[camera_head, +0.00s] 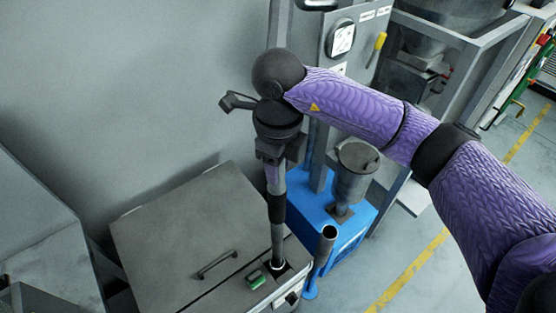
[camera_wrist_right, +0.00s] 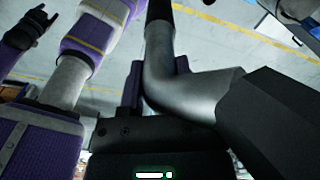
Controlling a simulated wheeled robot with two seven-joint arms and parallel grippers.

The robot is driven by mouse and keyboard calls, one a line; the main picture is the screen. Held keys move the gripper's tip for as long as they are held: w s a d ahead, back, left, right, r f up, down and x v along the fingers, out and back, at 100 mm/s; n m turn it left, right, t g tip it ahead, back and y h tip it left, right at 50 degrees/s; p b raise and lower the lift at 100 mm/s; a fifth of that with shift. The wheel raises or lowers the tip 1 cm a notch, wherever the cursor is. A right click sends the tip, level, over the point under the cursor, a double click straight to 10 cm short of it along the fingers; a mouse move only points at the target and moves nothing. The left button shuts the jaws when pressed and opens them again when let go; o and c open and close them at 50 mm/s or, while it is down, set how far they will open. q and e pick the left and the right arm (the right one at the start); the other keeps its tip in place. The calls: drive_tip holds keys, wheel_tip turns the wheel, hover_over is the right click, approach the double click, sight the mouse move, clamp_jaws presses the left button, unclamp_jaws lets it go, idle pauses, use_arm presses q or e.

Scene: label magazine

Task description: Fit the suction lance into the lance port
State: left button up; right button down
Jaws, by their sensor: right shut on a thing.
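My right gripper (camera_head: 272,158) is shut on the suction lance (camera_head: 277,238), a grey metal tube with a black sleeve. The lance hangs near upright below the gripper in the head view. Its lower end meets the dark lance port (camera_head: 290,272) at the front right of a grey cabinet top; I cannot tell how deep it sits. The right wrist view shows the lance's bent grey pipe (camera_wrist_right: 190,92) between the fingers, running into a black part at right. A black gripper (camera_wrist_right: 28,32), seemingly my left, shows at upper left there, its jaws unclear.
The grey lid (camera_head: 185,235) with a handle and a green button (camera_head: 256,279) lie left of the port. An upright grey tube (camera_head: 326,243) stands close to its right. A blue base (camera_head: 345,230) with a grey funnel (camera_head: 354,175) is behind. Open floor lies at right.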

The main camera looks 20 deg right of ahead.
sight(278, 194)
drive_tip(key=shift+f+b, duration=1.25)
drive_tip(key=shift+f, duration=0.3)
wheel_tip(278, 194, down, 3)
drive_tip(key=b, duration=0.3)
drive_tip(key=shift+f, duration=0.2)
wheel_tip(278, 194, down, 2)
drive_tip(key=shift+f+b, duration=0.15)
drive_tip(key=shift+b, duration=0.8)
drive_tip(key=shift+f+b, duration=1.85)
drive_tip(key=shift+f, duration=0.4)
drive_tip(key=shift+f+b, duration=1.25)
drive_tip(key=shift+f, duration=0.25)
drive_tip(key=shift+c, duration=1.2)
unclamp_jaws()
